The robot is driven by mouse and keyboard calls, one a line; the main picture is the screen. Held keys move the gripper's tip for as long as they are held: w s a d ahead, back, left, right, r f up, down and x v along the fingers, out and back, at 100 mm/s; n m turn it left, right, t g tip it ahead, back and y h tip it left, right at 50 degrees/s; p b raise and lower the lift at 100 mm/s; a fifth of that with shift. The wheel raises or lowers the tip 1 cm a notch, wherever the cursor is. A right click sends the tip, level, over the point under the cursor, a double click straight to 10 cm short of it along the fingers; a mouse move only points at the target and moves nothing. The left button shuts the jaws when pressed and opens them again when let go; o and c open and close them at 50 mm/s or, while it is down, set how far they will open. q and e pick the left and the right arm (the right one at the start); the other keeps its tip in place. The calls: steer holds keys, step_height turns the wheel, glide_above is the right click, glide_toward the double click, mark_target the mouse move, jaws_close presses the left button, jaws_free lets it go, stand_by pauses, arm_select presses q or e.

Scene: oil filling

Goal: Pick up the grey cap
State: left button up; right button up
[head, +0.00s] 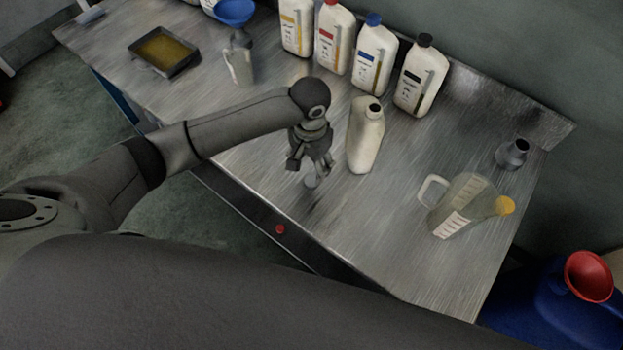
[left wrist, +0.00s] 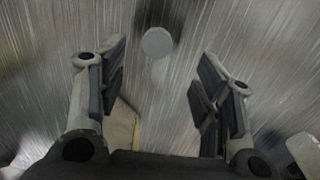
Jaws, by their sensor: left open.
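The grey cap (left wrist: 157,42) is a small light-grey disc lying on the metal workbench. In the left wrist view it sits between the lines of my two fingers, near their tip end. In the head view the cap (head: 311,181) shows just below the fingertips of my left gripper (head: 312,165). The left gripper (left wrist: 160,75) is open, pointing down, with nothing between its fingers. The exact height gap to the cap is hard to tell. My right gripper is not in view.
An unlabelled cream bottle (head: 366,140) stands close right of my left gripper. Several labelled bottles (head: 374,55) stand along the back. The workbench (head: 345,225) front is clear.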

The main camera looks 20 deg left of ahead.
mark_target(311, 181)
arm_select(q)
steer(key=shift+s+d+f+p, duration=0.1)
steer(key=shift+f+p, duration=0.25)
steer(key=shift+f, duration=1.35)
steer(key=shift+d+f+p, duration=0.1)
steer(key=shift+f+p, duration=0.25)
steer(key=shift+f, duration=1.3)
steer(key=shift+c, duration=0.2)
steer(key=c, duration=0.8)
steer(key=shift+o, duration=0.2)
